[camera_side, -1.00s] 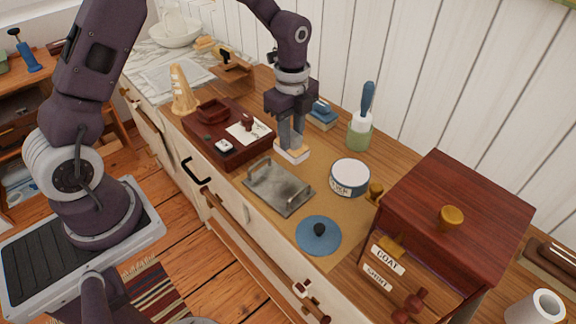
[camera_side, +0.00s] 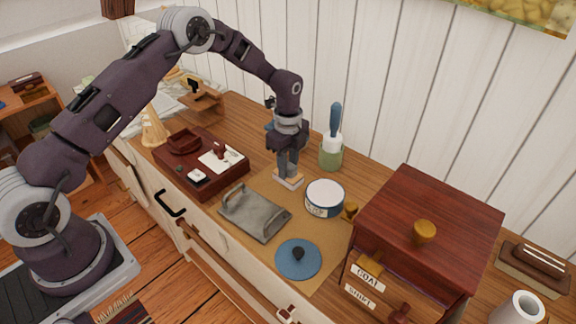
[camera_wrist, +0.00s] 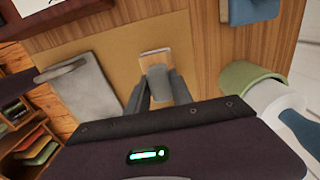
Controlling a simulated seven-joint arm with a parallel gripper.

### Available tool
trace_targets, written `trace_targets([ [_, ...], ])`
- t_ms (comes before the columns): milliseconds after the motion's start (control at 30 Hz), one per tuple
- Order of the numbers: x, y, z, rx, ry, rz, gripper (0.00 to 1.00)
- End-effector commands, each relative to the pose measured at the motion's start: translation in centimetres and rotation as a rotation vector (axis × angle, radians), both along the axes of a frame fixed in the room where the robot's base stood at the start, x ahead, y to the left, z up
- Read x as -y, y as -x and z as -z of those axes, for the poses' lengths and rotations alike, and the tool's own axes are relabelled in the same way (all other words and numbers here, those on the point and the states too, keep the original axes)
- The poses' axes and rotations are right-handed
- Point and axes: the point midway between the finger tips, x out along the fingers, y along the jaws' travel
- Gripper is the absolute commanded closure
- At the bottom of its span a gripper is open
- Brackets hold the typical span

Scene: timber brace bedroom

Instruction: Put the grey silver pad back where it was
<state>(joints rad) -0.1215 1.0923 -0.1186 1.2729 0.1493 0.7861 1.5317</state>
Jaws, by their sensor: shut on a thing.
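My gripper (camera_side: 288,165) points down over the tan mat, its fingers shut on a small pale block with a greyish part, which I take to be the pad (camera_side: 288,182). In the wrist view the pad (camera_wrist: 155,56) shows a light wooden edge beyond the fingertips (camera_wrist: 158,85). The fingers hide part of it. It is low over the mat, left of the round tin; I cannot tell whether it touches the mat.
The white and blue tin (camera_side: 325,193) and blue lid (camera_side: 285,262) are on the mat (camera_side: 262,186). A dark red box (camera_side: 180,178) stands left, a wooden chest (camera_side: 430,215) right. A green holder with a blue-handled brush (camera_side: 331,152) stands behind.

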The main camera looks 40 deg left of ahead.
Motion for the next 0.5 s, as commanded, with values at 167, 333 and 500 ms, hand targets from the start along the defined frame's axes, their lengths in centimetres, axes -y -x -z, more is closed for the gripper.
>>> trace_targets([
  [167,-0.01,-0.06,-0.11,0.002,0.0,0.0,1.0],
  [333,-0.02,-0.05,0.15,0.002,0.0,-0.001,0.61],
  [500,-0.02,-0.04,0.12,0.002,0.0,-0.001,0.51],
])
